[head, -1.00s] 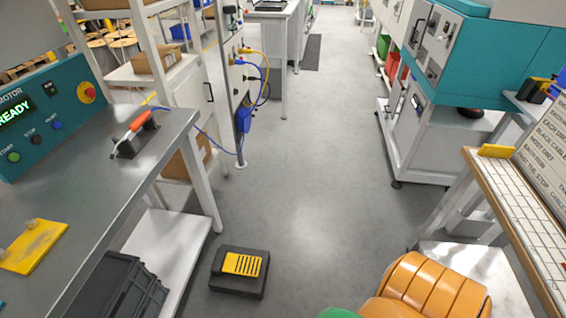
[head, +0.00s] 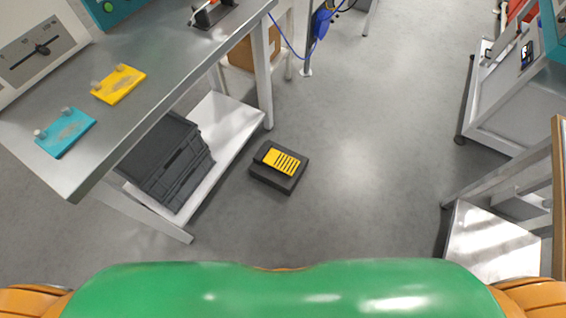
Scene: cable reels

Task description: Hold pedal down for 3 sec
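The pedal (head: 281,162) is a yellow ribbed plate set in a dark foot-switch housing (head: 272,182). It lies on the grey floor, to the right of the metal workbench's lower shelf. Nothing touches it in the head view. Neither gripper is in view. Only parts of my own green and orange body show along the bottom edge.
The metal workbench (head: 150,75) stands at the left, with a dark crate (head: 165,160) on its white lower shelf (head: 225,125). A yellow plate (head: 118,84) and a teal plate (head: 65,131) lie on top. Grey floor (head: 370,160) is clear right of the pedal.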

